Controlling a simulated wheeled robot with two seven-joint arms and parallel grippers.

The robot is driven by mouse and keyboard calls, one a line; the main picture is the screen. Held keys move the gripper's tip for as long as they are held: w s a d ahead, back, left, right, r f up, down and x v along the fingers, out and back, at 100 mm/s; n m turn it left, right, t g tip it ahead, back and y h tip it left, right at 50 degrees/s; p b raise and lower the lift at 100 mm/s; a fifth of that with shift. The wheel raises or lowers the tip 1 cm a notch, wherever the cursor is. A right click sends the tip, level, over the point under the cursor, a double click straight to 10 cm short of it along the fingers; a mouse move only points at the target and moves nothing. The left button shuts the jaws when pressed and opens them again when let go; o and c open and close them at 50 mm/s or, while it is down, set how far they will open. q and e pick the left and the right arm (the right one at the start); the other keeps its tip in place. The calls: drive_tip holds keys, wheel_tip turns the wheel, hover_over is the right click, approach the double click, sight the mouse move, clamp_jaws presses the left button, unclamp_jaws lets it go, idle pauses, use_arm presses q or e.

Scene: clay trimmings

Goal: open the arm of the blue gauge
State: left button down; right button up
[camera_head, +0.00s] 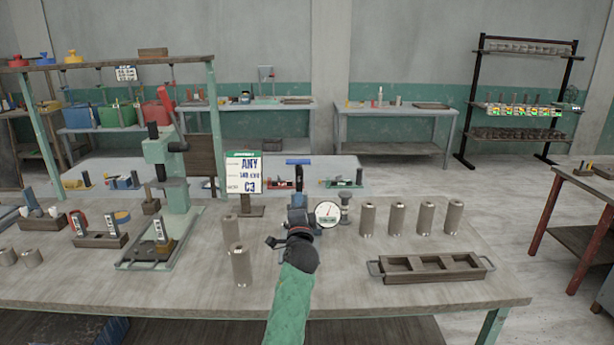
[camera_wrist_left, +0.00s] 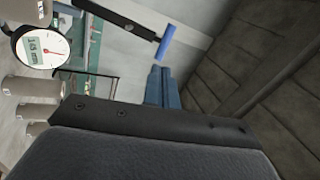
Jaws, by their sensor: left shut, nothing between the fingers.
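The blue gauge's round white dial (camera_head: 327,214) with a red needle stands near the middle of the table. Its dial (camera_wrist_left: 40,47) also shows at upper left in the left wrist view. A dark arm (camera_wrist_left: 112,16) ends in a blue bar grip (camera_wrist_left: 167,41); the grip also shows in the head view (camera_head: 298,162). My left gripper (camera_head: 298,198) is shut and empty, in front of the grip and left of the dial. Its blue fingers (camera_wrist_left: 160,86) point towards the grip, with a small gap in the wrist picture. My gripper hides the gauge's lower part.
Metal cylinders (camera_head: 397,218) stand in a row to the right, and two (camera_head: 241,265) stand left of my arm. A wooden tray (camera_head: 432,267) lies front right. A green press (camera_head: 168,195) and a sign (camera_head: 243,172) stand left.

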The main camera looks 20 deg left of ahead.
use_arm(q)
drive_tip(key=s+m+t, duration=0.1)
drive_tip(key=s+m, duration=0.1)
drive_tip(key=p, duration=0.5)
approach(300, 164)
drive_tip(key=x, duration=0.5)
drive_tip(key=shift+w+r, duration=0.2)
drive_tip(key=shift+w+a+r, duration=0.1)
drive_tip(key=shift+w+a, duration=0.15)
drive_tip(key=shift+w, duration=0.35)
use_arm(e)
drive_tip(key=s+d+f, duration=0.3)
drive_tip(key=d+f, duration=0.1)
drive_tip(key=f, duration=0.8)
drive_tip(key=shift+t, duration=0.3)
drive_tip(key=shift+s+d, duration=0.1)
drive_tip(key=shift+f, duration=0.1)
